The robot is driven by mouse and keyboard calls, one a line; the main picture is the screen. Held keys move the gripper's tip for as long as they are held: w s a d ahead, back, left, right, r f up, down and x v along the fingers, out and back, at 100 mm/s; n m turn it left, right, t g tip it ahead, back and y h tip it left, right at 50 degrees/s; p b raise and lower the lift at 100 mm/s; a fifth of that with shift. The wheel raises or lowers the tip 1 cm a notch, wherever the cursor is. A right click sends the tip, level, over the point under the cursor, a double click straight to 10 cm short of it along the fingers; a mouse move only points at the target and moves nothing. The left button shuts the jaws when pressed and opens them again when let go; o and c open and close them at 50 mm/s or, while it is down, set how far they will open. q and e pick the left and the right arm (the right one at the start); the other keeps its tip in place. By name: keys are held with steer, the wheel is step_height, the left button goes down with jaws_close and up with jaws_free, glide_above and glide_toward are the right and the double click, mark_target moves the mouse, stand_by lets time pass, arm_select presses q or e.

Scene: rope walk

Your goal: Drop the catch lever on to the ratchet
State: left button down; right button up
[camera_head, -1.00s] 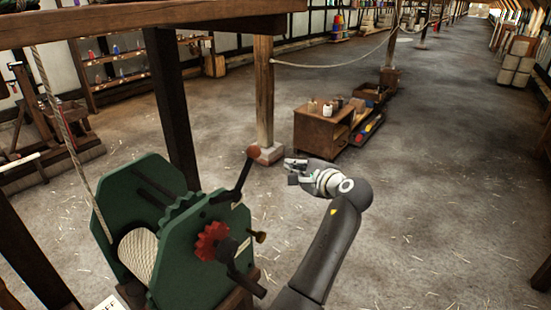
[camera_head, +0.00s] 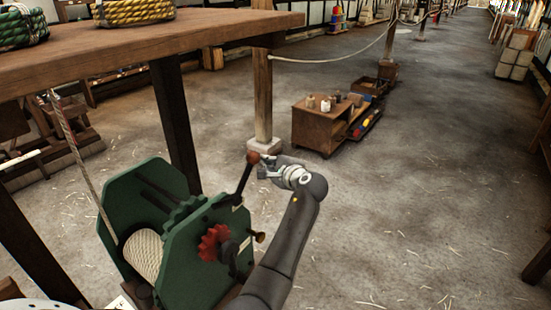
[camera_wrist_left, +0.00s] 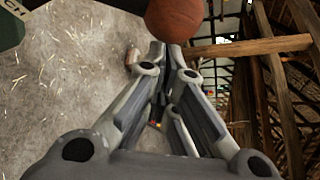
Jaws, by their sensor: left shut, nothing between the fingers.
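The green winch (camera_head: 190,265) stands at the lower left, with pale rope wound on its drum (camera_head: 143,253). The catch lever (camera_head: 243,183) is a dark bar with a brown ball knob (camera_head: 253,157), and it stands up leaning right. A red toothed wheel (camera_head: 213,242) is on the winch's near face, below the lever. Green teeth (camera_head: 184,212) show along the winch's top. My left gripper (camera_head: 264,167) is shut and empty, close beside the knob. In the left wrist view the knob (camera_wrist_left: 174,18) is just beyond the fingertips (camera_wrist_left: 165,55); I cannot tell whether they touch.
A wooden table (camera_head: 140,42) with coiled rope (camera_head: 135,10) overhangs the winch. A post (camera_head: 263,100) stands behind the lever. A low brown cabinet (camera_head: 318,130) with small jars is farther back. The floor to the right is open.

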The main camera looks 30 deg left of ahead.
mark_target(251, 159)
arm_select(q)
steer(key=shift+a, duration=0.1)
steer(key=shift+s, duration=0.15)
stand_by(0.3)
steer(key=s+r+n+t+y+b, duration=0.1)
steer(key=s+n+b, duration=0.1)
steer(key=b, duration=0.1)
steer(key=s+r+n+t+y+b, duration=0.1)
steer(key=s+r+n+b, duration=0.1)
steer(key=s+b, duration=0.1)
steer(key=s+r+n+y+b, duration=0.1)
steer(key=s+r+n+b, duration=0.1)
steer(key=b, duration=0.1)
steer(key=shift+s+a+r+t+b, duration=0.15)
steer(key=shift+s+a+t+b, duration=0.15)
steer(key=shift+s+t, duration=0.1)
steer(key=shift+s+r+n+b, duration=0.35)
steer(key=shift+s+n+b, duration=0.2)
steer(key=shift+n+b, duration=0.05)
steer(key=shift+a+r, duration=0.1)
steer(key=shift+r, duration=0.05)
